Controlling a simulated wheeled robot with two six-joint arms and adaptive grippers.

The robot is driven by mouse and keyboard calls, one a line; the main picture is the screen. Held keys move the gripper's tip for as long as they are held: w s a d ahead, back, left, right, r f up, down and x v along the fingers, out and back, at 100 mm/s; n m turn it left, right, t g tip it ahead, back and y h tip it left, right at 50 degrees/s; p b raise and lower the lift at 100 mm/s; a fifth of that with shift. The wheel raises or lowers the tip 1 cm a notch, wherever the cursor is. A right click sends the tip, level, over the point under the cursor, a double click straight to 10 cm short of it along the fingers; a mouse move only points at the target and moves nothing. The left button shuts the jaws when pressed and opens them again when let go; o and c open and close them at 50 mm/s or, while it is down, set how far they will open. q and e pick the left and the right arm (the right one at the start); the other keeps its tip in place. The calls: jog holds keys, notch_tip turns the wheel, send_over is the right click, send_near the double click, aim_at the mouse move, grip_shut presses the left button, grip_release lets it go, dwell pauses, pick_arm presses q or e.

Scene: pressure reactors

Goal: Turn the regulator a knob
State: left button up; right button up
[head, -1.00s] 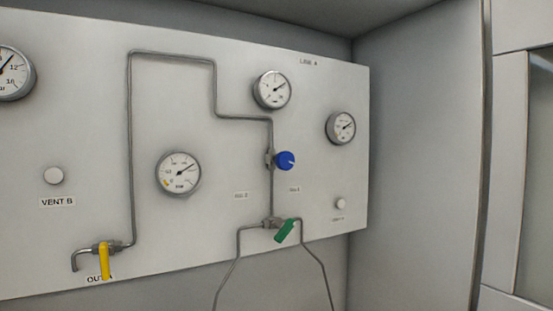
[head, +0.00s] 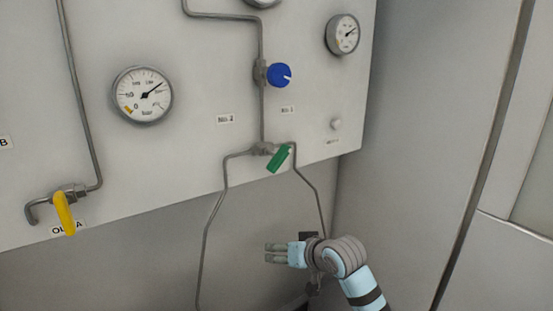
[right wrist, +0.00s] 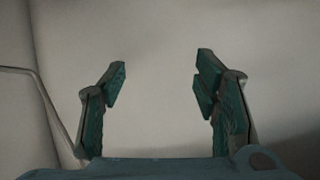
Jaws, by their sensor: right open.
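A round blue knob (head: 279,75) with a white mark sits on the vertical grey pipe of the panel in the head view. A small label below it is too blurred to read surely. My right gripper (head: 270,253) is below the panel's lower edge, well under the knob and apart from it. In the right wrist view its two fingers (right wrist: 160,88) are spread with nothing between them. The knob is not in the right wrist view. My left gripper is not in view.
A green valve handle (head: 279,158) lies between the knob and my right gripper. A yellow handle (head: 65,213) is at the lower left. Gauges (head: 142,95) are on the panel (head: 190,160). Thin pipes (head: 207,230) run down beside my gripper. A side wall (head: 425,130) stands at right.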

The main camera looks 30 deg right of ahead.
notch_tip(320, 180, up, 13)
jog(key=s+a+n+t, duration=0.1)
jog(key=s+a, duration=0.1)
jog(key=s, duration=0.1)
jog(key=t+y, duration=0.1)
jog(key=t, duration=0.5)
send_near(282, 74)
jog(key=shift+n, duration=0.3)
jog(key=w+p, duration=0.1)
jog(key=w, duration=0.2)
jog(key=w+a+p, duration=0.1)
jog(key=w+p, duration=0.1)
jog(key=w, duration=0.2)
jog(key=w+p, duration=0.1)
jog(key=w, duration=0.2)
jog(key=shift+w+a+p, duration=0.15)
jog(key=shift+w+p, duration=0.15)
jog(key=shift+p, duration=0.05)
jog(key=shift+w+f, duration=0.1)
jog(key=shift+w, duration=0.2)
